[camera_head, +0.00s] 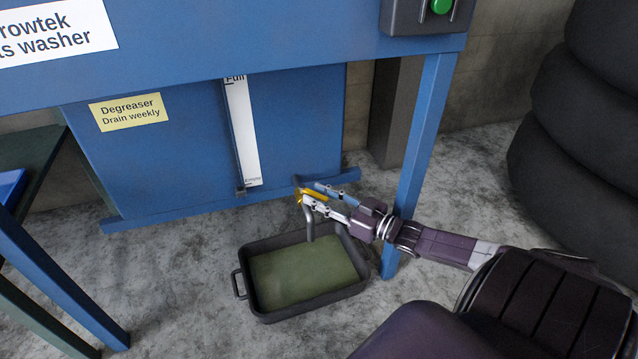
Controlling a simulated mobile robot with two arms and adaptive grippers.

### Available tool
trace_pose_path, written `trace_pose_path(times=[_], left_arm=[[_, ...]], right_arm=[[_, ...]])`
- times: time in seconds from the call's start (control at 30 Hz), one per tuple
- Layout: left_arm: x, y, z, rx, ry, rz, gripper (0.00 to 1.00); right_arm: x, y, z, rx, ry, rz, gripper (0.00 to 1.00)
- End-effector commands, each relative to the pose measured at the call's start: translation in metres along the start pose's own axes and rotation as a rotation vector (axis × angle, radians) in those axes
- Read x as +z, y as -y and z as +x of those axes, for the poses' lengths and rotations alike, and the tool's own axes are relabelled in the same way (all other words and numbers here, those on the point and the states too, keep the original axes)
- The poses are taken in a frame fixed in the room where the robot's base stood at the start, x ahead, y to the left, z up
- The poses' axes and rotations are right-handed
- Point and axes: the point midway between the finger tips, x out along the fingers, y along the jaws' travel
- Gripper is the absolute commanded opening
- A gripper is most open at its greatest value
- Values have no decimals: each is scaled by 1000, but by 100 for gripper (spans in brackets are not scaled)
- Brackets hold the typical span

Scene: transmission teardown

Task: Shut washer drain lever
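The blue parts washer (205,150) stands at the back. A small yellow drain lever (314,194) shows low at its right, above a bent grey drain pipe (310,222) that points down to the pan. My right gripper (308,196) reaches in from the right. Its fingers are at the lever, one on the far side and one on the near side. I cannot tell whether they press on it. The lever's pivot and the valve are partly hidden by the fingers. My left gripper is not in view.
A dark drain pan (262,310) holding greenish liquid sits on the concrete floor under the pipe. A blue washer leg (424,130) stands close beside my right wrist. Stacked tyres (580,130) are at the right.

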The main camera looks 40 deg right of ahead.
Motion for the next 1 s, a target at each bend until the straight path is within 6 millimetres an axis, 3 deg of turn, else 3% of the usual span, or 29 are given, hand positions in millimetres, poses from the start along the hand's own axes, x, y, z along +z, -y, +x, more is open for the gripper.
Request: trace_pose_path(times=[0.27, 0.7, 1.0], left_arm=[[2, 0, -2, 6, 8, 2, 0], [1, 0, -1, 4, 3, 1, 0], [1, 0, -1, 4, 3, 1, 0]], right_arm=[[2, 0, -15, 1, 4, 1, 29], [2, 0, -88, 1, 5, 1, 29], [1, 0, -117, 0, 1, 0, 29]])
